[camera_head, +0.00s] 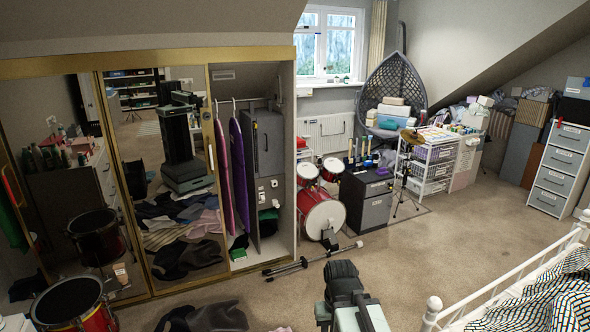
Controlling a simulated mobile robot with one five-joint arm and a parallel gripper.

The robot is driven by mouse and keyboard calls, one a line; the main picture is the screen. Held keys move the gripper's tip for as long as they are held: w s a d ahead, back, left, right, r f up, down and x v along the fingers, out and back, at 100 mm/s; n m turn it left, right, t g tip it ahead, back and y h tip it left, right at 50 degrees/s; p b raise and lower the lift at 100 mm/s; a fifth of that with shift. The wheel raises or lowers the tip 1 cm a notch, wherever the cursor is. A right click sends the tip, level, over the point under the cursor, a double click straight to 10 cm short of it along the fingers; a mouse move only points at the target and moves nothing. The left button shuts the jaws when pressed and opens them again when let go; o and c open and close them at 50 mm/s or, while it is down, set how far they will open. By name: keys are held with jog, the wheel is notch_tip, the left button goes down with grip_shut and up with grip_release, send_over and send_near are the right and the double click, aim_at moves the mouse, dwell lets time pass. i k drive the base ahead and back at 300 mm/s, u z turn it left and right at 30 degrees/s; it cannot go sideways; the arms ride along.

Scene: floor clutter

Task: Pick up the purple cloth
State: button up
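Dark cloths lie crumpled on the floor at the bottom left: a dark greyish cloth (222,317) and a black cloth (178,320) beside it. Their exact hue is hard to tell. A magenta-purple garment (223,180) and a darker purple garment (239,168) hang from the rail in the open wardrobe. I cannot tell which piece is the purple cloth. My gripper (342,284) appears at the bottom centre as a dark shape at the end of my pale arm. It is apart from all the cloths, and its fingers cannot be made out.
Another drum (70,303) stands at lower left. A white bed frame (433,308) is at lower right. The carpet right of centre is clear. Mirrored doors reflect more clothes.

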aim_at(382, 171)
jog(key=i, duration=3.8)
jog(key=z, duration=2)
jog(key=i, duration=4.1)
jog(key=u, duration=1.85)
